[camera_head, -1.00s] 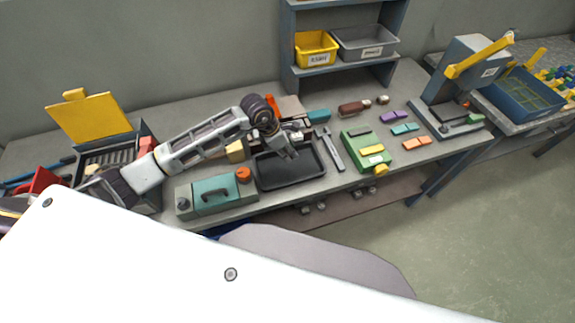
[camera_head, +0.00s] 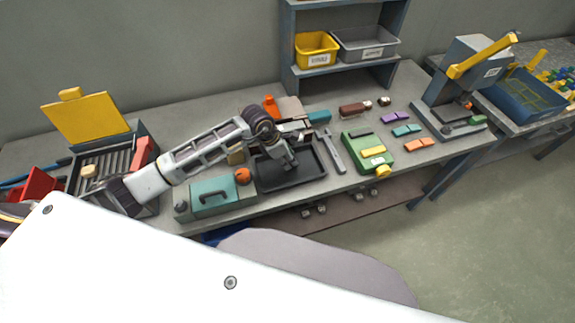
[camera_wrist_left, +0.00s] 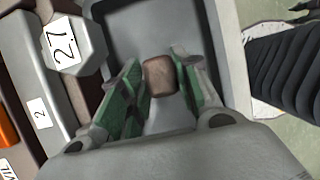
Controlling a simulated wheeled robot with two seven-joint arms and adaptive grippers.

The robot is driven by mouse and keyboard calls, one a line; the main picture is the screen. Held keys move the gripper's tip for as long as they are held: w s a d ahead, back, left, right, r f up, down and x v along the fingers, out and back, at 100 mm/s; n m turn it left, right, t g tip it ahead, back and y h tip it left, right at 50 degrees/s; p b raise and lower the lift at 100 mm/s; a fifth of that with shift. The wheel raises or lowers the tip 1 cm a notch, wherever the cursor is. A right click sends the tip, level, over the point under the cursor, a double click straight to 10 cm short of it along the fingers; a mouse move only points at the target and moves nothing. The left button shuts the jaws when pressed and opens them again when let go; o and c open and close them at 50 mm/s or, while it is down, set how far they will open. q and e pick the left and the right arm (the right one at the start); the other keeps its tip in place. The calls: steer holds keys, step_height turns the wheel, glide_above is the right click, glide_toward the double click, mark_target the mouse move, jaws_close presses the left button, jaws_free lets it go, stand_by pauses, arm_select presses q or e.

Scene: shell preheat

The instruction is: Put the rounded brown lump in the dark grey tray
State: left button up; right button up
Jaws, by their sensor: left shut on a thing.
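The rounded brown lump (camera_wrist_left: 158,78) is between the green-padded fingers of my left gripper (camera_wrist_left: 160,82) in the left wrist view. The gripper is shut on it. The dark grey tray (camera_wrist_left: 180,22) lies behind and around the lump in that view. In the head view, my left gripper (camera_head: 291,166) points down over the middle of the dark grey tray (camera_head: 311,173). The lump cannot be made out there, and I cannot tell whether it touches the tray floor. My right gripper is not in view.
A bin (camera_head: 100,165) with an open yellow lid is at the left.

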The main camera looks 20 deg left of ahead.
arm_select(q)
steer(key=shift+f+b, duration=0.95)
steer(key=shift+f, duration=0.95)
steer(key=shift+f, duration=0.15)
steer(key=o, duration=0.7)
steer(key=shift+o, duration=0.2)
steer(key=b+v, duration=0.1)
steer(key=v, duration=1.1)
